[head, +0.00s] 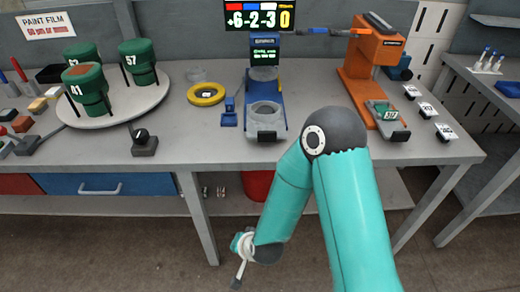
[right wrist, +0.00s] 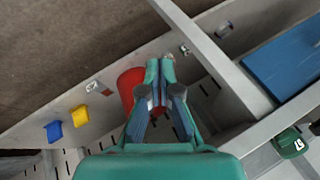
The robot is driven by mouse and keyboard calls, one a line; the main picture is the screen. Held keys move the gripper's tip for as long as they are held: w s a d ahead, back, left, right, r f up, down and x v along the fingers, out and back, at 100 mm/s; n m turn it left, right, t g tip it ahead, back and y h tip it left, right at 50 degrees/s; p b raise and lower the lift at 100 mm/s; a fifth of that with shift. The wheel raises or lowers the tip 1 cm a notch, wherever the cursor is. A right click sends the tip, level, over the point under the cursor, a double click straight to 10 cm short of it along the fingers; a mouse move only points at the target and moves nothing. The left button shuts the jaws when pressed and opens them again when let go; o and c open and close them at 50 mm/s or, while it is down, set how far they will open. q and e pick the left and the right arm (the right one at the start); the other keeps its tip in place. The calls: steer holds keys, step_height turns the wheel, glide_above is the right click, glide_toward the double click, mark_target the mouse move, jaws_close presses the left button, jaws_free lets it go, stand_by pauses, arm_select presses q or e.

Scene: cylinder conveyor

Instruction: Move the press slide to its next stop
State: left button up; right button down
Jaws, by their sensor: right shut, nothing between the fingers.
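The orange press (head: 362,60) stands at the back right of the table. Its slide (head: 390,120) juts out at the front, with a green piece bearing a number on it. Several small number plates (head: 427,109) lie in a slanting row just right of the slide. My right arm bends over the table's front edge, and my right gripper (head: 238,282) hangs low in front of the table, well away from the press. In the right wrist view the right gripper (right wrist: 160,70) is shut and empty. My left gripper is not in view.
A blue device (head: 264,110) with a small screen stands mid-table, beside a yellow ring (head: 206,94). A round tray (head: 112,116) holds green numbered cylinders at left. A red bin (head: 258,185) is under the table; it also shows in the wrist view (right wrist: 128,90).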

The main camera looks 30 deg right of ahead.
steer(key=w+d+r+m+t+h+b, duration=0.1)
steer(key=w+d+r+m+t+h, duration=0.15)
steer(key=d+r+m, duration=0.35)
steer(key=w+d+r+m+t+h+b, duration=0.1)
steer(key=r+m+h, duration=0.25)
steer(key=r, duration=0.45)
steer(key=w+d+r+m+t+h, duration=0.1)
steer(key=d+r+m+t+h, duration=0.2)
steer(key=r+m, duration=0.35)
arm_select(q)
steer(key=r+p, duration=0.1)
steer(key=p, duration=0.3)
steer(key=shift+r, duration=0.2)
arm_select(e)
steer(key=n, duration=0.1)
glide_toward(260, 141)
steer(key=shift+g, duration=0.45)
steer(key=x, duration=0.6)
steer(key=shift+w+d+r, duration=0.1)
steer(key=shift+w+r, duration=0.05)
steer(key=shift+w, duration=0.35)
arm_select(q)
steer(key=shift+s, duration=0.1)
arm_select(e)
steer(key=shift+y, duration=0.3)
